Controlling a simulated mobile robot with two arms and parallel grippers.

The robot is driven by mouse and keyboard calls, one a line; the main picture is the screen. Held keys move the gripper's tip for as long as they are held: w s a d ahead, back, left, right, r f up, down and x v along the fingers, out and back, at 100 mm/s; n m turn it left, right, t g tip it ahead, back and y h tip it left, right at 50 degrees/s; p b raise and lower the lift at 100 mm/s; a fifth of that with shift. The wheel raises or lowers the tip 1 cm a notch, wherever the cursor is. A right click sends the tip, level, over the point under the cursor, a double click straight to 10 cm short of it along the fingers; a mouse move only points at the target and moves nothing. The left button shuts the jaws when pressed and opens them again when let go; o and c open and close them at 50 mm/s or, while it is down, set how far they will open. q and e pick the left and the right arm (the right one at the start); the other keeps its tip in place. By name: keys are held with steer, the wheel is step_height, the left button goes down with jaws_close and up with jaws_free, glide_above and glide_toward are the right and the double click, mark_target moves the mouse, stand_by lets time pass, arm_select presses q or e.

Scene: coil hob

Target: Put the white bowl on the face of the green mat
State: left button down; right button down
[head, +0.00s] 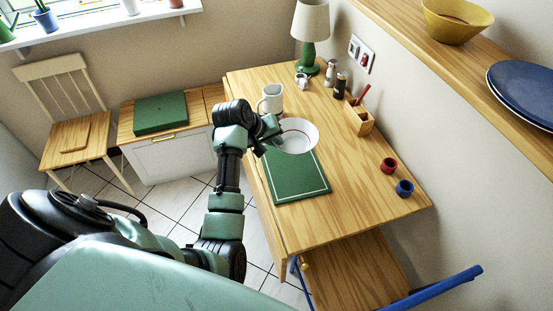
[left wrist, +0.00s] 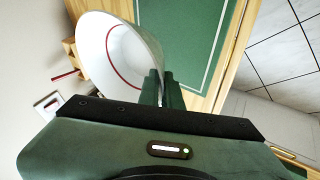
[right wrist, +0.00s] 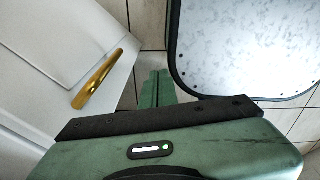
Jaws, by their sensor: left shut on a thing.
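The white bowl (head: 299,136) with a red line inside is upright, over the far edge of the green mat (head: 297,192) in the head view. My left gripper (head: 272,140) is shut on the near-left rim of the bowl. In the left wrist view, the bowl (left wrist: 112,55) is left of the fingers (left wrist: 160,82), with the mat (left wrist: 185,35) behind them. The mat lies flat on the wooden table and has a thin pale border line. My right gripper (right wrist: 156,82) shows only in the right wrist view; its fingers are together with nothing between them.
A white mug (head: 271,97) stands just beyond the bowl. A lamp (head: 309,30), shakers (head: 335,80) and a wooden holder (head: 358,118) stand further back. A red cup (head: 388,165) and a blue cup (head: 404,188) are at the right. Table right of the mat is clear.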

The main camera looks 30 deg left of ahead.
arm_select(q)
step_height(320, 180, down, 9)
steer(key=c, duration=1.6)
jaws_free()
steer(key=v, duration=1.2)
